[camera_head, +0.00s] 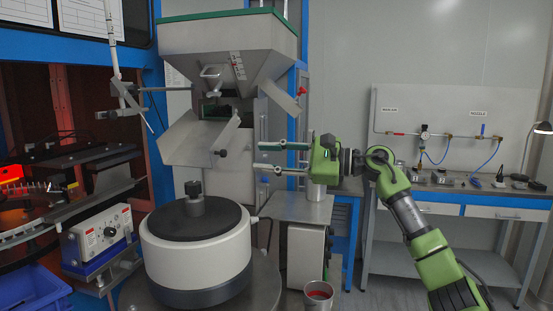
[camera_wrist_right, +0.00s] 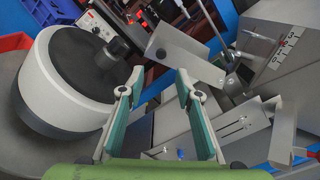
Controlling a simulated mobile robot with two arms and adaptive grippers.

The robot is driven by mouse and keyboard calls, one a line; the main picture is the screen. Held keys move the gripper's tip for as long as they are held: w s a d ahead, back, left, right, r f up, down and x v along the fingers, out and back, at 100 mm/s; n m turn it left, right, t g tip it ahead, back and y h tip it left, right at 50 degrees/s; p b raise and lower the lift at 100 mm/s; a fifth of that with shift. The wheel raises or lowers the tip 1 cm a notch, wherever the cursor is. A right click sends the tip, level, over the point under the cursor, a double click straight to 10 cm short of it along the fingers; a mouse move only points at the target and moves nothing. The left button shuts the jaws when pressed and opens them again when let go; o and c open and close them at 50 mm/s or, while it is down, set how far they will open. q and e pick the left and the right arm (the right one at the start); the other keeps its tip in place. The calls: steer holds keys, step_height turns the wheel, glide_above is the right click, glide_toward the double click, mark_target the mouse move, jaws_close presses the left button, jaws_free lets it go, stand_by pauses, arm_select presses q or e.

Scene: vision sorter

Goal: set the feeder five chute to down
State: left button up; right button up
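The feeder chute (camera_head: 198,139) is a grey metal trough below the hopper (camera_head: 225,38), sloping above the round feeder bowl (camera_head: 196,252). A dark knob (camera_head: 222,153) sits at its right edge. In the right wrist view the chute (camera_wrist_right: 188,48) is ahead of the fingers, with a small knob (camera_wrist_right: 160,54) on its near face. My right gripper (camera_head: 262,158) comes in from the right, just right of the chute and apart from it. In the wrist view its two fingers (camera_wrist_right: 158,84) are spread with nothing between them. My left gripper is not in view.
The white bowl with a black lid also shows in the wrist view (camera_wrist_right: 65,85). A control box (camera_head: 103,235) stands at the left. A metal cup (camera_head: 318,300) is below my right arm. A bench (camera_head: 455,200) with a hose panel is at the right.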

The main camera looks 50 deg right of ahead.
steer(key=shift+v, duration=1.05)
